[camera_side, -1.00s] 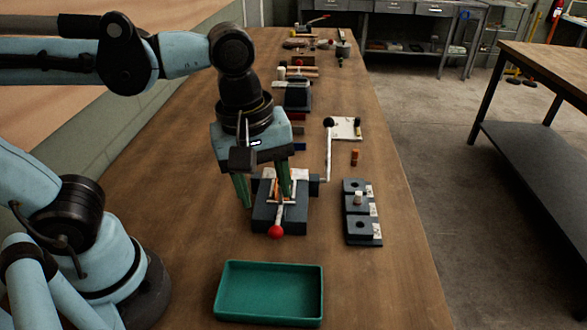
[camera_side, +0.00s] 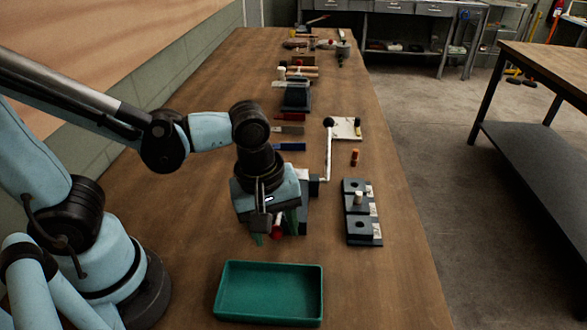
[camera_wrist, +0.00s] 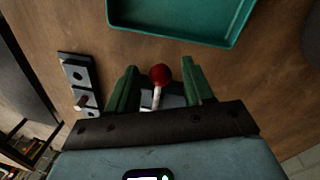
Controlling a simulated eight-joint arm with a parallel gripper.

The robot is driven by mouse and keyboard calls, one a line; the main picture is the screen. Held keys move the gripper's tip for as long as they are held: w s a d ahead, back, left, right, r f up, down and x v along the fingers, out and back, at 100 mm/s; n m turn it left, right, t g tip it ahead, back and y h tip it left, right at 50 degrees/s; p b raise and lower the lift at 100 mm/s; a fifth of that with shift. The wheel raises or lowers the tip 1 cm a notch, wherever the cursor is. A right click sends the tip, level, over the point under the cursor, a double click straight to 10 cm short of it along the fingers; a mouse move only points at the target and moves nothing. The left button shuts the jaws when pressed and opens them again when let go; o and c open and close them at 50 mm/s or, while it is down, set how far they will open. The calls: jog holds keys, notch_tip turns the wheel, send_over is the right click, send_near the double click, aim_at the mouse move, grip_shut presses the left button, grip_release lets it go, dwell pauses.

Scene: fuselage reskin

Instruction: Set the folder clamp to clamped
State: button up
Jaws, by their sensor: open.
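The folder clamp's lever ends in a red ball knob (camera_wrist: 160,74), with a pale lever rod (camera_wrist: 156,97) below it in the wrist view. My gripper (camera_wrist: 158,78) is open, with its two green fingers on either side of the knob and apart from it in that view. In the side view my gripper (camera_side: 275,236) is low over the front of the dark clamp base (camera_side: 303,222), and the red knob (camera_side: 277,230) shows partly between the fingers. My wrist hides most of the clamp there, so the lever's angle is hard to tell.
A green tray (camera_side: 268,292) lies in front of the clamp. A dark block with holes and a peg (camera_side: 361,212) stands to the right. A crank handle (camera_side: 328,155) rises beside the clamp. An orange cylinder (camera_side: 355,157) stands behind the block. Bare table lies between tray and block.

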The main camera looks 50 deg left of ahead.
aim_at(278, 217)
grip_shut()
dwell(0.4)
jog(key=shift+r, duration=0.1)
jog(key=r+g+h, duration=0.1)
jog(key=w+a+g+h, duration=0.1)
jog(key=r+h, duration=0.1)
jog(key=shift+w+a+r+g, duration=0.25)
jog(key=shift+r+g, duration=0.05)
jog(key=shift+g, duration=0.1)
jog(key=shift+w+a+r+g+h, duration=0.4)
jog(key=shift+r+g+h, duration=0.05)
jog(key=shift+g+h, duration=0.2)
jog(key=shift+w+a+r+g+h, duration=0.4)
jog(key=shift+g+h, duration=0.25)
